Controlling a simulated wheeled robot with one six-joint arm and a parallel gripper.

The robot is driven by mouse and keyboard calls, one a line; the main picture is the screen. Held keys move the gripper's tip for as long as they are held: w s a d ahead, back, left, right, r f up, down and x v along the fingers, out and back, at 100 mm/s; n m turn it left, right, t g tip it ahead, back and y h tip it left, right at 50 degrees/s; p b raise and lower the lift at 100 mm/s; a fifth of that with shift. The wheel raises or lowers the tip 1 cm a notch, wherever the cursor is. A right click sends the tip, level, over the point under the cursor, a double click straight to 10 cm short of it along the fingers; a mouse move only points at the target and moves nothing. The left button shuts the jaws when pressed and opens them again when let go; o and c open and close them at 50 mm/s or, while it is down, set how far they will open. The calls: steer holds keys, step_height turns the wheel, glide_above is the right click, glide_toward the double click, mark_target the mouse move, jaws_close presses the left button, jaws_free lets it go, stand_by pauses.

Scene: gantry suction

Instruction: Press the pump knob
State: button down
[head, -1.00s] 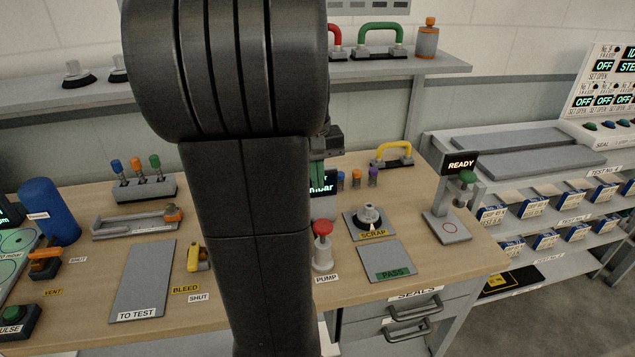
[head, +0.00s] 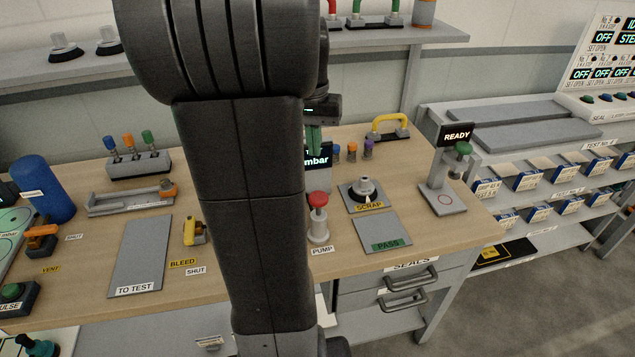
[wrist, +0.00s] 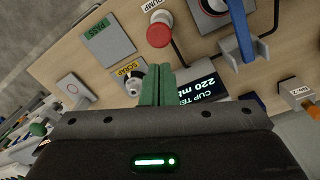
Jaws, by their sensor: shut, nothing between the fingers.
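The pump knob (head: 318,200) is a red mushroom cap on a grey-white cylinder on the bench, behind the PUMP label. It also shows in the wrist view (wrist: 158,35) as a round red cap, beyond my fingertips. My gripper (head: 314,140) is partly hidden behind my own arm in the head view; its green fingers hang above the bench near the small display. In the wrist view the green fingers (wrist: 157,72) are together with nothing between them. They are apart from the knob.
The display (wrist: 203,85) reads 220 mb and stands close beside the fingers. A suction cup on the SCRAP plate (head: 352,207) and the PASS plate (head: 380,233) lie right of the knob. A yellow BLEED lever (head: 192,233) is left. The READY stand (head: 442,200) is farther right.

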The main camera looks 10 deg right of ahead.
mark_target(319, 195)
steer(key=m, duration=0.4)
steer(key=d+r+m, duration=0.1)
steer(key=m, duration=0.3)
steer(key=r+m+y+b, duration=0.1)
steer(key=m, duration=0.4)
steer(key=shift+w+d+r+g, duration=0.2)
steer(key=shift+w+d+g, duration=0.1)
steer(key=shift+w, duration=0.1)
steer(key=shift+f, duration=0.1)
steer(key=f, duration=0.9)
steer(key=s+f, duration=0.1)
steer(key=f, duration=0.3)
steer(key=shift+a+f+p, duration=0.3)
steer(key=shift+f+p, duration=0.05)
steer(key=shift+f, duration=0.05)
steer(key=shift+f+b, duration=1.15)
steer(key=shift+f, duration=0.75)
steer(key=shift+s, duration=0.1)
